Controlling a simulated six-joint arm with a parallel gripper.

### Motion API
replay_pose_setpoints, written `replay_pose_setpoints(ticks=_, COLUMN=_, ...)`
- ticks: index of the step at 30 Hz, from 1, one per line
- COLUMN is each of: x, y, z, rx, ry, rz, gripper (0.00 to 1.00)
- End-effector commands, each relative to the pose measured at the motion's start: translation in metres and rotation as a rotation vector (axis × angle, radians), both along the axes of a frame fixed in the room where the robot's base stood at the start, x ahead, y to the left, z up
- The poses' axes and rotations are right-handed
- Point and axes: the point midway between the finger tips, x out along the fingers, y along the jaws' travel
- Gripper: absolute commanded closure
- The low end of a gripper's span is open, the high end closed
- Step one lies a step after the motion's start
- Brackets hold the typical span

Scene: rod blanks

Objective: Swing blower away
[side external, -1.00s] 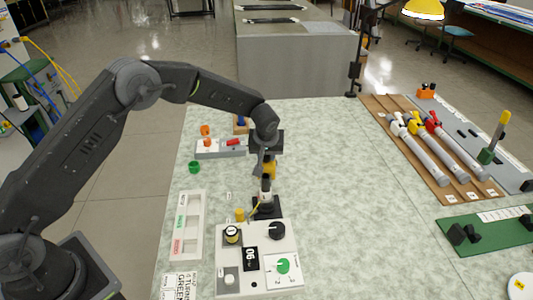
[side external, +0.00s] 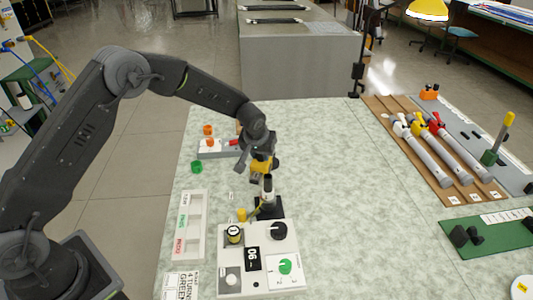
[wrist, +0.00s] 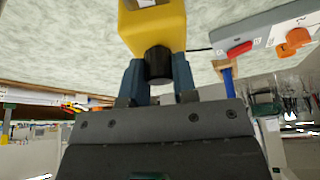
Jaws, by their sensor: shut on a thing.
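The blower is a yellow block (wrist: 153,27) with a black cylindrical part (wrist: 158,66) in the wrist view. My gripper (wrist: 159,72) is shut on that black part, with one blue-grey finger on each side. In the side view my gripper (side external: 263,154) points down, and the yellow block (side external: 260,167) shows at its end, partly hidden by the gripper. A dark upright post with a pale band (side external: 267,190) stands just below and close by on a black base (side external: 267,208). I cannot tell whether the block touches the post.
A white control panel (side external: 233,268) with knobs and a display stands in front of the post. A grey box with a red switch (side external: 212,150) is behind left. A white labelled tray (side external: 191,226) lies left. Several rods lie on a brown rack (side external: 391,134) at right. The table's middle right is clear.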

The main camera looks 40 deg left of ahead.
Motion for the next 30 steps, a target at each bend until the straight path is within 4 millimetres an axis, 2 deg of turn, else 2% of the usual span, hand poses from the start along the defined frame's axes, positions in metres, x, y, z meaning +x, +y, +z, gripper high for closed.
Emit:
replay_pose_setpoints(ticks=11, x=-0.008, y=0.032, z=0.0, rx=-0.003, ry=0.001, rz=-0.296, gripper=1.0)
replay_pose_setpoints(ticks=30, x=-0.002, y=0.072, z=0.0, rx=-0.001, ry=0.0, rz=-0.716, gripper=1.0)
